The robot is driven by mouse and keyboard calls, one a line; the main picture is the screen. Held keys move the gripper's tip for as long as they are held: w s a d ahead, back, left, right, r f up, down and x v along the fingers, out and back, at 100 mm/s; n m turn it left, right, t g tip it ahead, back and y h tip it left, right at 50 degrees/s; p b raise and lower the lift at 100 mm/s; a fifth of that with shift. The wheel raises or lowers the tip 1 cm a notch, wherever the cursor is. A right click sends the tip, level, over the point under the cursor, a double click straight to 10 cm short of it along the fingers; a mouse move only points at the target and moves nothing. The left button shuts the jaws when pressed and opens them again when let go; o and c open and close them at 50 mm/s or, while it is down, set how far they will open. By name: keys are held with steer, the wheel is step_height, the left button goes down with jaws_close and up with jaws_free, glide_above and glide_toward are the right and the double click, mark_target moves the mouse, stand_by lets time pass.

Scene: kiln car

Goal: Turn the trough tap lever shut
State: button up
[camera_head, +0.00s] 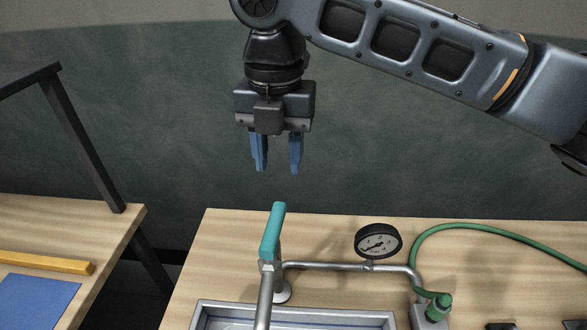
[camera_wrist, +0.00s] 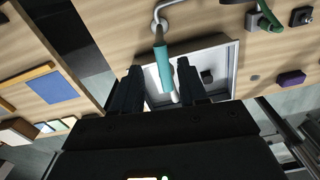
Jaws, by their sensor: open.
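The tap lever has a teal handle (camera_head: 272,232) and stands over the metal trough (camera_head: 300,304) at the front of the wooden bench. In the head view the handle rises from the tap pipe (camera_head: 266,295), leaning slightly. My gripper (camera_head: 276,168) hangs above the handle, pointing down, with its blue fingers apart and nothing between them. In the wrist view the teal handle (camera_wrist: 162,70) shows beyond and between the dark fingers (camera_wrist: 158,75). I see no contact between fingers and handle.
A pressure gauge (camera_head: 378,242) stands on the pipe right of the tap. A green hose (camera_head: 470,226) curves from a fitting at the right. A second bench at left holds a yellow bar (camera_head: 45,263) and a blue sheet (camera_head: 35,298). A dark gap separates the benches.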

mark_target(274, 232)
step_height(274, 232, down, 8)
steer(key=b, duration=0.6)
steer(key=shift+f+b, duration=0.2)
steer(key=shift+b, duration=0.2)
steer(key=shift+f, duration=0.2)
